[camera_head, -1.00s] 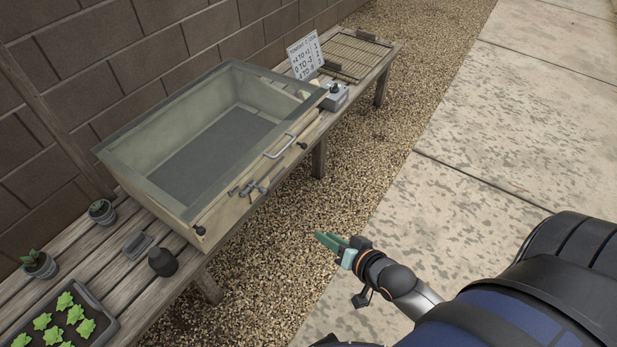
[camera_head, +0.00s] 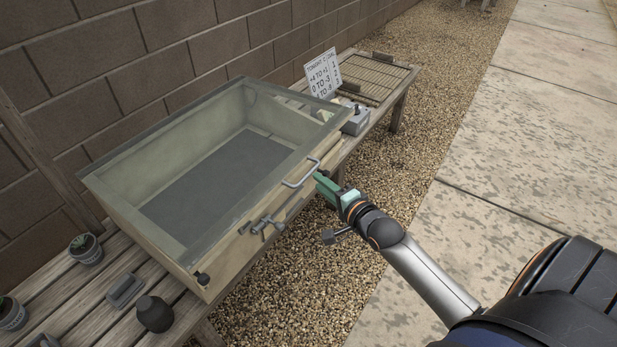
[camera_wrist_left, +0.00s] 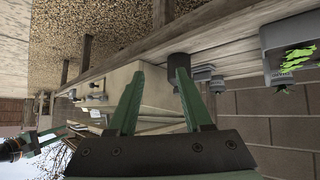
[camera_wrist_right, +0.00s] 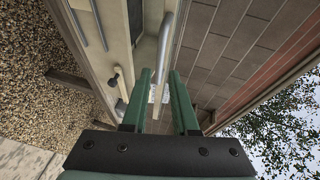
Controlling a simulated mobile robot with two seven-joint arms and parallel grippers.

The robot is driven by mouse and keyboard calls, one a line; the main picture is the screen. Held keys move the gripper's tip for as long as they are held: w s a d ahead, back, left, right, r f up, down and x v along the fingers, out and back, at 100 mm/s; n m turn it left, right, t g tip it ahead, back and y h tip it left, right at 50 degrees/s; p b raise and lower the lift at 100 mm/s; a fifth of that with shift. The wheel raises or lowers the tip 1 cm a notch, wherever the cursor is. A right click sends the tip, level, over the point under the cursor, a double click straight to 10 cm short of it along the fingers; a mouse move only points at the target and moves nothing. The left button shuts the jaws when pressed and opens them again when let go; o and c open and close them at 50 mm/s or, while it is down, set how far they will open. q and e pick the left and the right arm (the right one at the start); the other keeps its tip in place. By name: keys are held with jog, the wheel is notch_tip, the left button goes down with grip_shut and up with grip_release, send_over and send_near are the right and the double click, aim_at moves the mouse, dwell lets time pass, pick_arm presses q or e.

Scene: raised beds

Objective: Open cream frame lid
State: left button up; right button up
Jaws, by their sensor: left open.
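The cream cold frame (camera_head: 225,262) stands on the plank bench, its glass lid (camera_head: 132,160) lying shut on top. A metal bar handle (camera_head: 301,176) sits on the lid's front edge. My right gripper (camera_head: 319,179) is just in front of the handle's right end. In the right wrist view my right gripper (camera_wrist_right: 161,72) has its fingers apart, with the handle (camera_wrist_right: 167,45) just beyond or between the fingertips; contact cannot be told. My left gripper (camera_wrist_left: 154,72) is outside the head view. Its wrist view shows it open and empty, with the cream frame beyond.
Metal stays (camera_head: 262,222) hang on the frame's front. A dark pot (camera_head: 155,313), a small grey dish (camera_head: 124,290) and a potted plant (camera_head: 86,248) stand at the bench's left. A sign (camera_head: 323,74), a grey box (camera_head: 356,120) and a wire rack (camera_head: 375,77) are right. Brick wall behind.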

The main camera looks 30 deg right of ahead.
aim_at(309, 172)
jog(key=b+x, duration=0.1)
jog(key=x, duration=0.5)
jog(key=shift+f, duration=0.1)
pick_arm(q)
jog(key=w+r+m+t, duration=0.1)
jog(key=w+r+t, duration=0.4)
jog(key=r, duration=0.5)
jog(key=shift+w+a+r+h, duration=0.15)
jog(key=shift+w+h, duration=0.25)
jog(key=shift+w, duration=0.5)
pick_arm(e)
jog(key=shift+w, duration=0.3)
jog(key=shift+c, duration=0.4)
grip_shut()
